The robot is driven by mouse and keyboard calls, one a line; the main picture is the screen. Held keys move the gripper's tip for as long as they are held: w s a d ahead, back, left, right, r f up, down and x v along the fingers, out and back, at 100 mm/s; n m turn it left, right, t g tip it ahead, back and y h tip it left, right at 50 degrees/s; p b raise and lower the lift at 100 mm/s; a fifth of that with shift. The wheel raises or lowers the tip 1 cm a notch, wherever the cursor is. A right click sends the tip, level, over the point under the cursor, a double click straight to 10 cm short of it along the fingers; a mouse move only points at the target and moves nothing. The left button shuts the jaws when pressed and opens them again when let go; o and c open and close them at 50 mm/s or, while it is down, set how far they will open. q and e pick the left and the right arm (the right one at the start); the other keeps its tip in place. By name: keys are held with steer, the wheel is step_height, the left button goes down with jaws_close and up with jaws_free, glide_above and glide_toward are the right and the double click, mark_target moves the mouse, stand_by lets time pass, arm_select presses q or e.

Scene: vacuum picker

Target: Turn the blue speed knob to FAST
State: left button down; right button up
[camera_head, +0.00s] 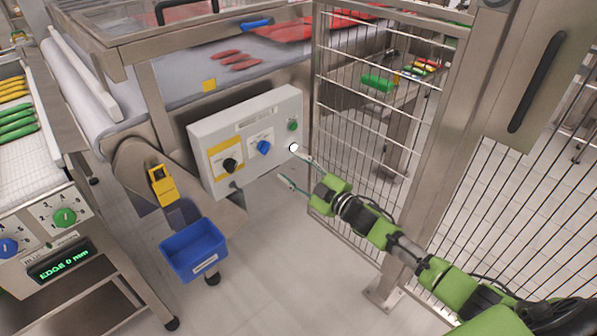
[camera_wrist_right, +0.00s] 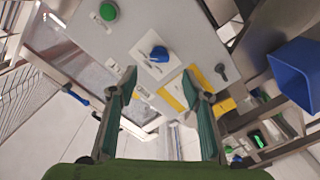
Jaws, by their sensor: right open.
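The blue speed knob (camera_head: 264,147) sits on a small white plate on the light grey control box (camera_head: 222,128). In the right wrist view the blue knob (camera_wrist_right: 159,54) shows ahead, roughly between the fingertips. The plate's lettering is too small to read, so I cannot tell which mark the knob points to. My right gripper (camera_head: 291,169) is open and empty, to the lower right of the knob and apart from it. In the right wrist view its two fingers (camera_wrist_right: 160,76) stand wide apart. My left gripper is not in view.
The box also carries a black knob (camera_head: 230,165) on a yellow plate and a green button (camera_head: 292,126). A blue bin (camera_head: 193,248) hangs below left. A second console (camera_head: 45,235) has other knobs.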

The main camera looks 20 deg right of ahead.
steer(key=shift+v, duration=0.95)
